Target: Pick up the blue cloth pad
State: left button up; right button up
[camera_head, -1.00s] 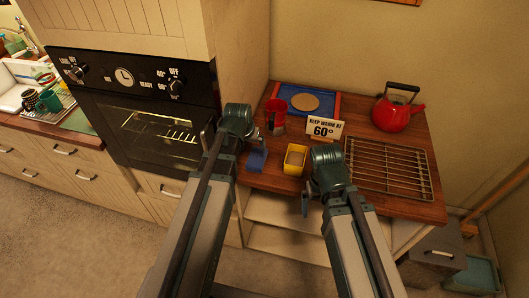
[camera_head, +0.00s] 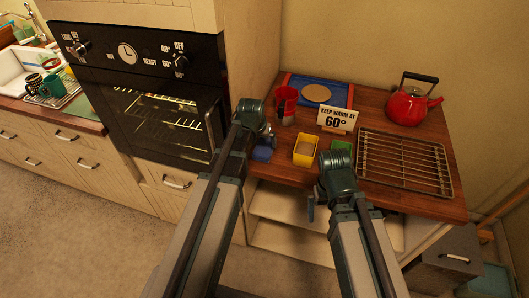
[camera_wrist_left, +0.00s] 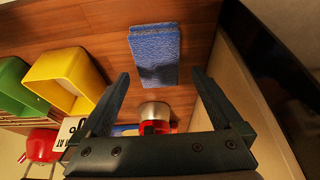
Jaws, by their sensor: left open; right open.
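The blue cloth pad (camera_head: 262,153) lies on the wooden counter near its front left edge, partly hidden by my left gripper (camera_head: 267,136) in the head view. In the left wrist view the pad (camera_wrist_left: 154,52) shows as a textured blue slab. My left gripper (camera_wrist_left: 160,72) is open. Its two fingers point toward the pad, one on each side of it in the picture; nothing is between them in their grip. My right gripper (camera_head: 311,206) is open and empty at the counter's front edge.
A yellow container (camera_head: 305,150) and a green one (camera_head: 341,147) stand right of the pad. Behind are a red cup (camera_head: 286,98), a temperature sign (camera_head: 337,118) and a blue-framed board (camera_head: 340,95). A wire rack (camera_head: 405,163) and red kettle (camera_head: 408,106) stand right. The oven (camera_head: 160,110) is left.

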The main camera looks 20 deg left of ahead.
aim_at(264, 146)
pick_arm(q)
jog(key=shift+f, duration=0.1)
jog(key=b+x, duration=0.5)
jog(key=shift+d, duration=0.2)
jog(key=shift+c, duration=0.3)
jog(key=c, duration=1.1)
